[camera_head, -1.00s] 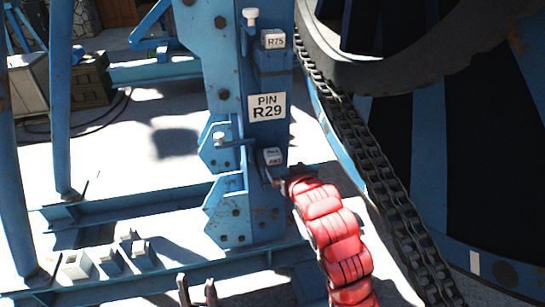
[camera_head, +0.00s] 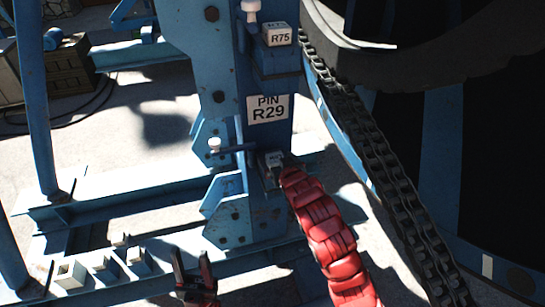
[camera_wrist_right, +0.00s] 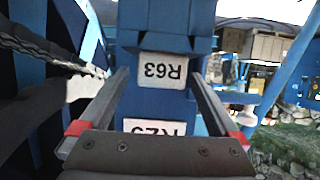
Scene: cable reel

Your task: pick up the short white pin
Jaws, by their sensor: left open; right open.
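A white-headed pin (camera_head: 251,8) stands beside the R75 block at the top of the blue post. Another small white head (camera_head: 215,146) shows at the left end of a bar on the post's bracket. I cannot tell which is the short white pin. My left gripper (camera_head: 192,262) is open and empty at the bottom, below the bracket. My right gripper (camera_head: 276,168), at the end of the red arm, is open by the post's lower block. In the right wrist view its fingers (camera_wrist_right: 156,80) lie either side of the block labelled R63 (camera_wrist_right: 162,70); contact is unclear.
The blue post carries a PIN R29 plate (camera_head: 268,108) and the R75 block (camera_head: 280,36). A heavy chain (camera_head: 375,150) and large reel stand at right. Several white-topped blocks (camera_head: 70,272) sit on the lower beam at left. Blue beams cross the pale floor.

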